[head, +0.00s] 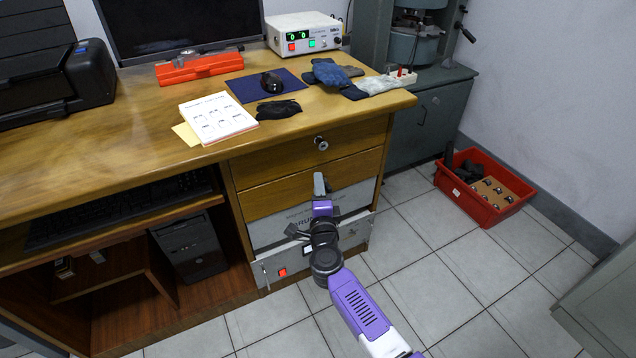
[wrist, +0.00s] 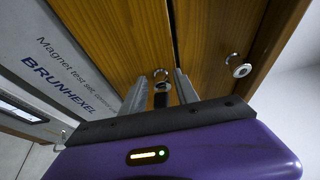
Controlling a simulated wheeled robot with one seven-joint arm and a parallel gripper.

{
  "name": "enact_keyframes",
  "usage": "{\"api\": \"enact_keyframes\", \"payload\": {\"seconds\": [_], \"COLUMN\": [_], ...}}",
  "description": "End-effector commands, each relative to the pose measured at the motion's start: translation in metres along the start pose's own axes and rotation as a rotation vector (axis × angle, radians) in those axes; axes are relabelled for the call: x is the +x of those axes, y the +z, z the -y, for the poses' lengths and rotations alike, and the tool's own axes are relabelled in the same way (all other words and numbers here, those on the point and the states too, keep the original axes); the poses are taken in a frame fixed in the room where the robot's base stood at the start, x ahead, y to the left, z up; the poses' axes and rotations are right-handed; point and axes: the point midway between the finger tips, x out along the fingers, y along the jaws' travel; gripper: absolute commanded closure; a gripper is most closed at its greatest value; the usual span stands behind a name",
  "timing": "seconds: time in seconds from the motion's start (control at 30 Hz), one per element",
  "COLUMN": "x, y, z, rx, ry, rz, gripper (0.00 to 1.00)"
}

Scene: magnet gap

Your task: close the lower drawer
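The lower drawer (head: 275,197) has a wooden front under the upper drawer (head: 275,162) of the desk. From the head view I cannot tell whether it stands out from the desk. In the wrist view the lower drawer front (wrist: 140,45) lies beside the upper one (wrist: 210,35), with a dark seam between. A round metal fitting (wrist: 161,74) shows on the lower front. My gripper (head: 319,180) is in front of the lower drawer. In the wrist view my gripper (wrist: 160,82) has its fingers apart, one on each side of the fitting. Contact cannot be told.
A grey instrument panel (head: 290,268) marked BRUNHEXEL sits below the drawer. The upper drawer has a round lock (head: 321,143). The desk top (head: 300,115) holds gloves and a mouse. A red crate (head: 483,190) stands right on the floor. The tiled floor (head: 440,300) around my arm is free.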

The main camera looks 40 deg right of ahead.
Motion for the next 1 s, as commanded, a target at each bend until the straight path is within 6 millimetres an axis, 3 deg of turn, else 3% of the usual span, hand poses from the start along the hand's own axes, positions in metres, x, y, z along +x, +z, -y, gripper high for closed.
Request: {"api": "enact_keyframes", "payload": {"seconds": [0.2, 0.4, 1.0], "x": [-0.038, -0.059, -0.062], "y": [0.0, 0.001, 0.001], "z": [0.002, 0.001, 0.0], "rx": [-0.002, 0.0, 0.001], "ry": [0.002, 0.001, 0.0], "rz": [0.002, 0.002, 0.002], "gripper": [0.64, 0.64, 0.64]}}
